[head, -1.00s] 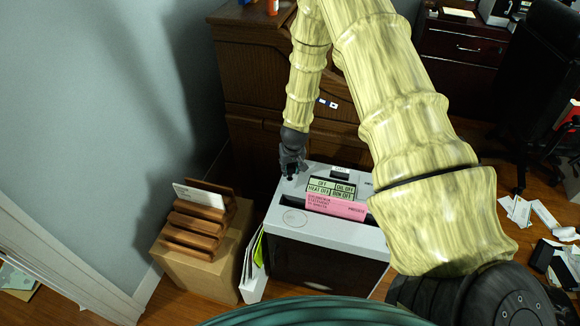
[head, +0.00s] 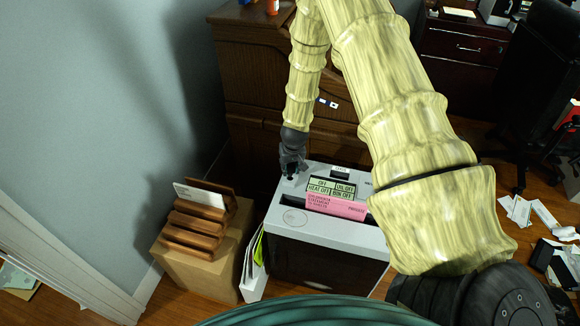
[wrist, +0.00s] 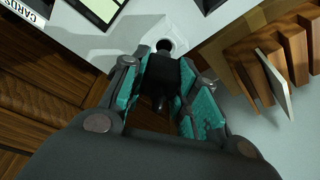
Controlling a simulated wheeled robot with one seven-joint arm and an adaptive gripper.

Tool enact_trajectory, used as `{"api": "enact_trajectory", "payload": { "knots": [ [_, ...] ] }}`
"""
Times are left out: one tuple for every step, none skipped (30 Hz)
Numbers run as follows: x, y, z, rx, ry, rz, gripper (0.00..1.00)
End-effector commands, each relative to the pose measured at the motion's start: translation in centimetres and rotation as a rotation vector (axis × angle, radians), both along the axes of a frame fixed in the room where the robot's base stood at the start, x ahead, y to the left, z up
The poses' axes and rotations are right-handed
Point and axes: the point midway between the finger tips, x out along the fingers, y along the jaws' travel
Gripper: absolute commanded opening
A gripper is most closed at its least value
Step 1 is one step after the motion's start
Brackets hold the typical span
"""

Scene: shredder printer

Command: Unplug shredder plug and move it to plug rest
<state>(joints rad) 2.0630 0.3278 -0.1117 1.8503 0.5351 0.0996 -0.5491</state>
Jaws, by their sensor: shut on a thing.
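The shredder (head: 345,236) is a box with a light grey top and dark front, below my arm in the head view. My gripper (head: 291,173) is at the far left corner of its top. In the wrist view my gripper (wrist: 158,68) is shut on the black plug (wrist: 158,82), which lies between its teal finger pads. The plug's far end is at a round pale recess (wrist: 177,44) in the grey top. I cannot tell whether it is seated or just clear. I cannot make out the plug rest for sure.
To the left, a wooden letter rack (head: 197,222) sits on a cardboard box (head: 205,270). A brown wooden cabinet (head: 255,75) stands behind. Papers lie on the floor at right.

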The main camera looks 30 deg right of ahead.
Motion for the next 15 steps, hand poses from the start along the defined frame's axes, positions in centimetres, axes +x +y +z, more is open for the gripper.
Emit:
{"api": "enact_trajectory", "payload": {
  "knots": [
    [0.01, 0.0, -0.01, 0.0, 0.0, 0.0, 0.0],
    [0.01, 0.0, -0.01, 0.0, 0.0, 0.0, 0.0],
    [0.01, 0.0, -0.01, 0.0, 0.0, 0.0, 0.0],
    [0.01, 0.0, -0.01, 0.0, 0.0, 0.0, 0.0],
    [0.01, 0.0, -0.02, 0.0, 0.0, -0.001, 0.0],
    [0.01, 0.0, -0.06, 0.0, 0.0, -0.001, 0.0],
    [0.01, 0.0, -0.09, 0.0, 0.0, -0.001, 0.0],
    [0.01, 0.0, -0.14, 0.0, 0.0, -0.001, 0.0],
    [0.01, 0.0, -0.22, 0.0, 0.0, 0.0, 0.0],
    [0.0, 0.0, -0.28, 0.0, 0.0, 0.0, 0.0],
    [0.0, 0.0, -0.34, 0.0, 0.0, 0.0, 0.0],
    [0.01, 0.0, -0.44, 0.0, 0.0, -0.001, 0.0],
    [0.01, 0.0, -0.52, 0.0, 0.0, 0.0, 0.0],
    [0.0, 0.0, -0.58, 0.0, 0.0, -0.001, 0.0],
    [0.01, 0.0, -0.67, 0.0, 0.0, -0.001, 0.0]
  ]
}}
